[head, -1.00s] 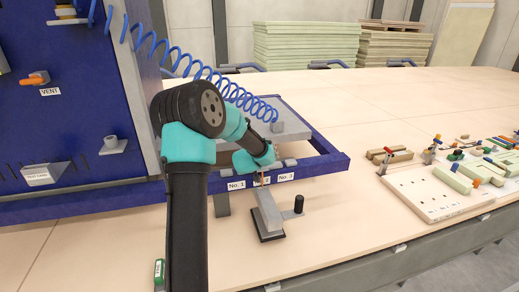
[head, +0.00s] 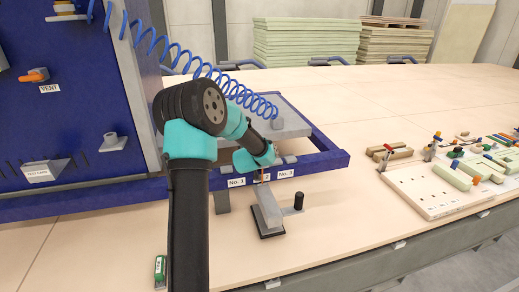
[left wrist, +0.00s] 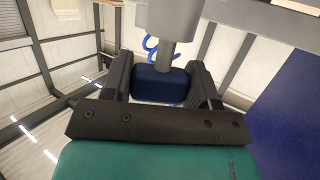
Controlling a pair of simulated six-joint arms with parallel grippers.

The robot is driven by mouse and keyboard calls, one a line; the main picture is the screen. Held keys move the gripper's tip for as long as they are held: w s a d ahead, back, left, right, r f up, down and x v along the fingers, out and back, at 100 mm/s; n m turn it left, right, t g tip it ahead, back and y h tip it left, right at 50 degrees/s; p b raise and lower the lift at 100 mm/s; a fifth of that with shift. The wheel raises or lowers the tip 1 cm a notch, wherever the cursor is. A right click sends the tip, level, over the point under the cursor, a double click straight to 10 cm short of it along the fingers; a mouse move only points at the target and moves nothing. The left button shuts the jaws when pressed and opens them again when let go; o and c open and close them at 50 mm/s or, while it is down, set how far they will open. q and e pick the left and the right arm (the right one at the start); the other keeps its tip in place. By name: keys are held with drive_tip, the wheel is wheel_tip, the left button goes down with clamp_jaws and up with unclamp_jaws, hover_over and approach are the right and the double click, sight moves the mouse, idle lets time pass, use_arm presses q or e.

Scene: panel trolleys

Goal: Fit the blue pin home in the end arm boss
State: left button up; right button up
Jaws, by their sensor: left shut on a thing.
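In the left wrist view my left gripper (left wrist: 161,88) is shut on the dark blue block-shaped head of the blue pin (left wrist: 160,84), one finger on each side. The pin's grey shank (left wrist: 164,56) points up from the head to a wider grey cylinder, which looks like the end arm boss (left wrist: 174,18). A short length of shank shows between head and boss; how deep its tip sits is hidden. In the head view my left arm reaches to the trolley's front rail, and its fingers and the pin are hidden there. My right gripper is in neither view.
The blue trolley frame (head: 322,163) carries labels No. 1 to No. 3. A grey stand (head: 268,209) with a black peg (head: 299,200) is in front. A white board (head: 425,190) with several small parts lies right. Bare tabletop lies between.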

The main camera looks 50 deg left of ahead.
use_arm(q)
drive_tip(key=shift+f, duration=1.3)
drive_tip(key=o, duration=1.1)
drive_tip(key=shift+c, duration=0.2)
drive_tip(key=v, duration=0.8)
idle(0.6)
